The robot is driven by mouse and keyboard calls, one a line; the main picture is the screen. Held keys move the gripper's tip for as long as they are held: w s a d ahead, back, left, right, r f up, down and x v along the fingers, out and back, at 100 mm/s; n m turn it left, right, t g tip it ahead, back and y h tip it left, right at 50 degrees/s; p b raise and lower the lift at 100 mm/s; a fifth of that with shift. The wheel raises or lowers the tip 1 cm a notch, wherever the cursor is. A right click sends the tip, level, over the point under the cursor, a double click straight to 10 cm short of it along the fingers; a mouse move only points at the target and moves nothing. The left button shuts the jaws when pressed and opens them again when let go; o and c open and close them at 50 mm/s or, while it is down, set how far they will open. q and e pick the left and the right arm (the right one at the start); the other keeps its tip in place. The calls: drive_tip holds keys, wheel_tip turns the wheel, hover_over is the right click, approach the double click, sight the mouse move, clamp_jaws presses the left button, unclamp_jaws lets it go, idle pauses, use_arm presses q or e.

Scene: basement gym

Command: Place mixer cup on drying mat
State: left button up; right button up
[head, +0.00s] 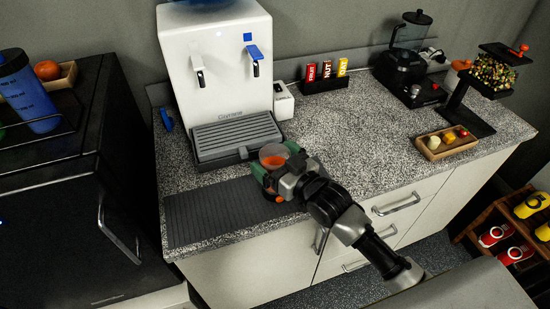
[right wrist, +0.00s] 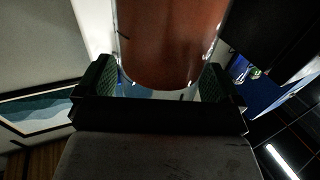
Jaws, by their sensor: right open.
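My left gripper is out of view.
A white water dispenser (head: 215,65) with a grey drip tray (head: 237,137) stands behind the mat. A black blender (head: 402,75), a wooden tray (head: 447,150) and a dark stand (head: 470,118) are to the right. Bare speckled counter (head: 350,130) lies between. A black cabinet (head: 60,210) adjoins the left.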

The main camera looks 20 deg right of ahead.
drive_tip(key=shift+r, duration=0.2)
drive_tip(key=shift+s+d+f, duration=0.15)
drive_tip(key=shift+s, duration=0.15)
drive_tip(key=b+v, duration=0.2)
drive_tip(key=v, duration=0.9)
drive_tip(key=shift+s, duration=0.15)
